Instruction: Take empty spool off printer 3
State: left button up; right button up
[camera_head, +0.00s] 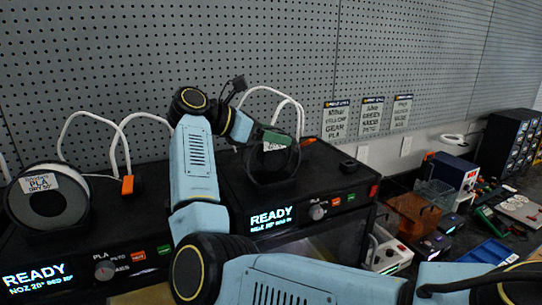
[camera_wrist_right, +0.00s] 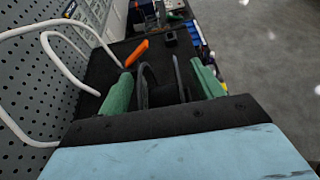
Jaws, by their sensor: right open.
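A black spool (camera_head: 273,170) with no visible filament stands upright on top of the right-hand printer (camera_head: 330,172), whose display reads READY. My right gripper (camera_head: 276,140) is open at the top of this spool. In the right wrist view the green fingers of my right gripper (camera_wrist_right: 161,75) stand on either side of the spool (camera_wrist_right: 147,88), with both dark flanges between them. I cannot tell whether a finger touches it. A printer number is not readable. My left gripper is out of view.
A second printer (camera_head: 115,215) at the left carries a labelled PLA spool (camera_head: 47,197). White tubes (camera_head: 112,135) arch up before the pegboard wall (camera_head: 270,50). An orange clip (camera_wrist_right: 136,53) lies near the gripper. The bench at the right is cluttered with bins (camera_head: 412,212) and tools.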

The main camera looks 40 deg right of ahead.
jog(key=shift+c, duration=0.5)
jog(key=c, duration=1.2)
jog(key=shift+r, duration=0.1)
jog(key=shift+c, duration=0.2)
